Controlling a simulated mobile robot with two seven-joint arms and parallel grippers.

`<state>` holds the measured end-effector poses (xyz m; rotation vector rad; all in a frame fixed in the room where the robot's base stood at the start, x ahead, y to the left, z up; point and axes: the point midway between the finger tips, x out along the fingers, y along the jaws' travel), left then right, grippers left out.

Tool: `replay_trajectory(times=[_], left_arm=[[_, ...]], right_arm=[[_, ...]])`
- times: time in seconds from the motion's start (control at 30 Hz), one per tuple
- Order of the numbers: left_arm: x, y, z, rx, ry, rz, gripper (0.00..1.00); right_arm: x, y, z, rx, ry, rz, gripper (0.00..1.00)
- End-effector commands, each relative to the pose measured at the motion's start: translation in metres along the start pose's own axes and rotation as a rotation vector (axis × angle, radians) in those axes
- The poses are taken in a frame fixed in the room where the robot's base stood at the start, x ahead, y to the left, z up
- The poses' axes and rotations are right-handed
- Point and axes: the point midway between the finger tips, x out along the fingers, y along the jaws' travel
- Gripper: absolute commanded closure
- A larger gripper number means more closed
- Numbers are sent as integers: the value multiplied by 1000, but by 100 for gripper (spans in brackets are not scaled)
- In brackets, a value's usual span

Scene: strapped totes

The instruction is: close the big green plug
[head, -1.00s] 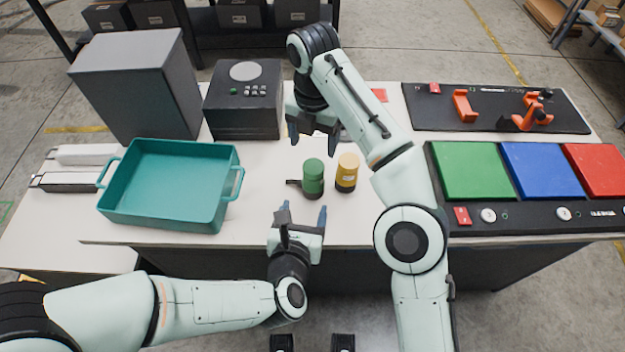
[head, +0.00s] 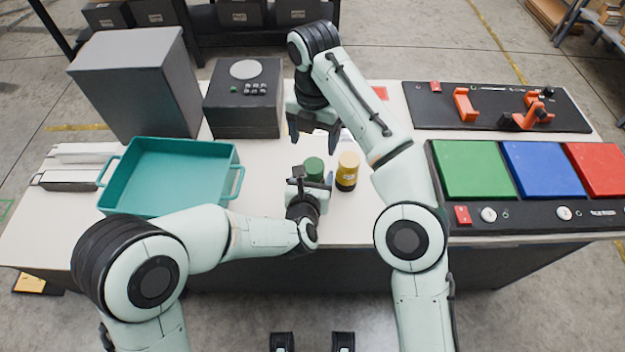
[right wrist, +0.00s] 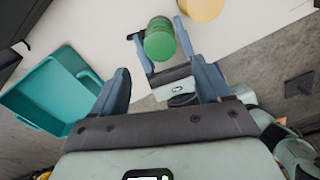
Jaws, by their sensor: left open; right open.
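The green plug (head: 314,167) stands upright on the table, its green top showing and its lower part hidden behind my left gripper in the head view. It also shows in the right wrist view (right wrist: 160,40). My left gripper (head: 313,175) is open, with one finger on each side of the green plug; I cannot tell whether they touch it. In the right wrist view the left gripper (right wrist: 162,50) reaches the plug from below. My right gripper (head: 314,138) is open and empty, held above and behind the plug.
A yellow plug (head: 347,172) stands close to the right of the green one. A teal tote (head: 168,200) is to the left. A dark box (head: 243,120) is behind. A panel with coloured pads (head: 472,170) lies right, beyond my right arm.

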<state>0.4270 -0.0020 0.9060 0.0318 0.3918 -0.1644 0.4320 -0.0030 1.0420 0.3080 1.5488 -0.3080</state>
Motion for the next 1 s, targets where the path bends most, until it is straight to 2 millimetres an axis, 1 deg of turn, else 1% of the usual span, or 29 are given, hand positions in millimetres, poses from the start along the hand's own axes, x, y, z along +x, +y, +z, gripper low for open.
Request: replay_trajectory(times=[0.27, 0.3, 0.37, 0.4, 0.47, 0.5, 0.53, 0.67, 1.0], left_arm=[[2, 0, 0, 0, 0, 0, 28], [1, 0, 0, 0, 0, 0, 31], [1, 0, 0, 0, 0, 0, 51], [1, 0, 0, 0, 0, 0, 64], [1, 0, 0, 0, 0, 0, 84], [1, 0, 0, 0, 0, 0, 95], [1, 0, 0, 0, 0, 0, 100], [1, 0, 0, 1, 0, 0, 100], [1, 0, 0, 1, 0, 0, 100]], right_arm=[[0, 0, 0, 0, 0, 0, 24], [0, 0, 0, 0, 0, 0, 24], [0, 0, 0, 0, 0, 0, 24], [0, 0, 0, 0, 0, 0, 24], [0, 0, 0, 0, 0, 0, 24], [0, 0, 0, 0, 0, 0, 24], [0, 0, 0, 0, 0, 0, 24], [1, 1, -1, -3, 1, -5, 24], [14, 4, -7, -22, 26, -42, 24]])
